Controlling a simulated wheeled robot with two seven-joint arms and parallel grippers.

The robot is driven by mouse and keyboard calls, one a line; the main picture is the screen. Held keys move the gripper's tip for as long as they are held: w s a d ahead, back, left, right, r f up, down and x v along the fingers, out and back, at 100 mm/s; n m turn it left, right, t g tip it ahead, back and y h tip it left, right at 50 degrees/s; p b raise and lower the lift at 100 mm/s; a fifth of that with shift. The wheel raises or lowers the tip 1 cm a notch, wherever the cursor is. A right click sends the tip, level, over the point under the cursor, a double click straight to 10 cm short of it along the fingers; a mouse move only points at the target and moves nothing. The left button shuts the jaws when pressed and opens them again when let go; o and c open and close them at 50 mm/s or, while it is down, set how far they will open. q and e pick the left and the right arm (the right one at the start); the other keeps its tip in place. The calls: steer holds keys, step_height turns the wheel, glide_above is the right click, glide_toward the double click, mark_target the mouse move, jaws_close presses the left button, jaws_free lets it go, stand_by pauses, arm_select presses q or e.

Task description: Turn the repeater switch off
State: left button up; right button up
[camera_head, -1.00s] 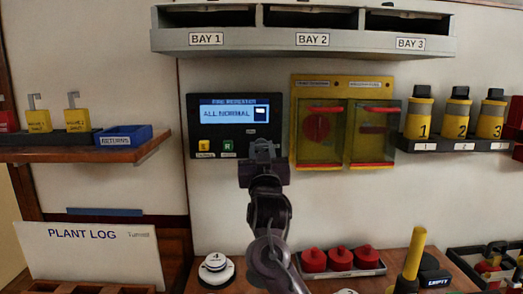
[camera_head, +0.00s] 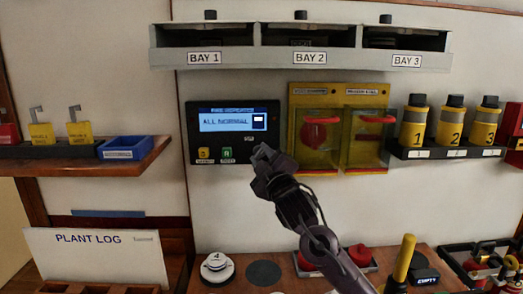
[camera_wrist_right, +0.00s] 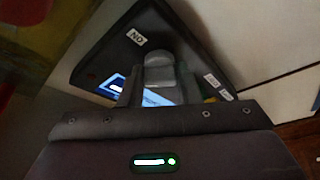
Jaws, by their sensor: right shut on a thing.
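The black repeater panel (camera_head: 197,130) hangs on the wall, its lit screen (camera_head: 228,122) reading "ALL NORMAL". A yellow and a green button sit below the screen. My right gripper (camera_head: 262,157) is at the panel's lower right corner, its arm slanting up from the lower right. The wrist view shows the panel (camera_wrist_right: 105,62) tilted, with an "ON" label beside a grey rounded switch knob (camera_wrist_right: 160,72). The gripper (camera_wrist_right: 158,92) is shut on this knob. In the head view the gripper hides the knob. My left gripper is out of view.
A yellow board with two clear covers (camera_head: 345,130) is close right of the panel. The bay shelf (camera_head: 300,60) is above. Yellow numbered canisters (camera_head: 452,122) stand on a right shelf, a blue tray (camera_head: 128,148) on the left one. Red items (camera_head: 360,254) lie partly behind my arm.

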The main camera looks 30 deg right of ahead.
steer(key=n, duration=0.1)
steer(key=n+p, duration=0.1)
steer(key=n+y+p, duration=0.1)
steer(key=n, duration=0.1)
steer(key=shift+r+g, duration=0.25)
steer(key=shift+g, duration=0.15)
steer(key=shift+n+g+y+p, duration=0.4)
steer(key=shift+n+g+p, duration=0.45)
steer(key=shift+n, duration=0.95)
steer(key=shift+f, duration=0.1)
steer(key=o, duration=1)
steer(key=shift+c, duration=0.2)
steer(key=shift+s, duration=0.1)
steer(key=s+a+b, duration=0.1)
steer(key=s, duration=0.6)
steer(key=shift+s+b, duration=0.3)
steer(key=shift+a, duration=0.1)
